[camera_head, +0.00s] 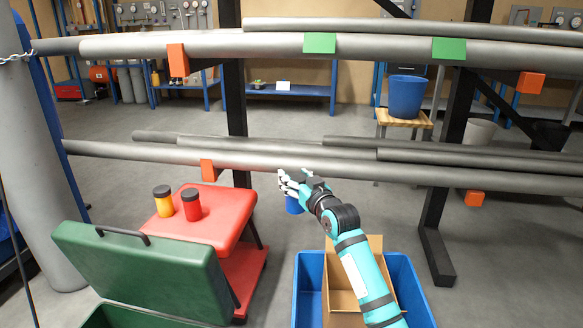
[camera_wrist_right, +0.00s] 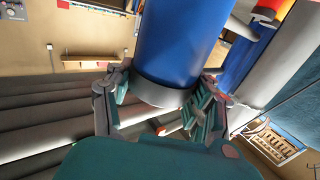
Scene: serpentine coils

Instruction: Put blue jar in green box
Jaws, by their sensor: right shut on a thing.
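The blue jar (camera_head: 294,205) hangs in the grasp of my right gripper (camera_head: 290,185), just right of the red table. In the right wrist view the blue jar (camera_wrist_right: 183,45) fills the upper middle, its grey end between the fingers of my right gripper (camera_wrist_right: 165,104). The gripper's fingers hide part of the jar in the head view. The green box (camera_head: 122,317) stands at the lower left, cut off by the picture's bottom edge. Its lid (camera_head: 140,268) with a black handle is raised. My left gripper is out of view.
A yellow jar (camera_head: 163,201) and a red jar (camera_head: 191,205) stand on the red table (camera_head: 222,225) behind the lid. A blue bin (camera_head: 308,285) with a cardboard box (camera_head: 341,290) lies below my right arm. Grey pipes (camera_head: 240,155) cross behind the gripper.

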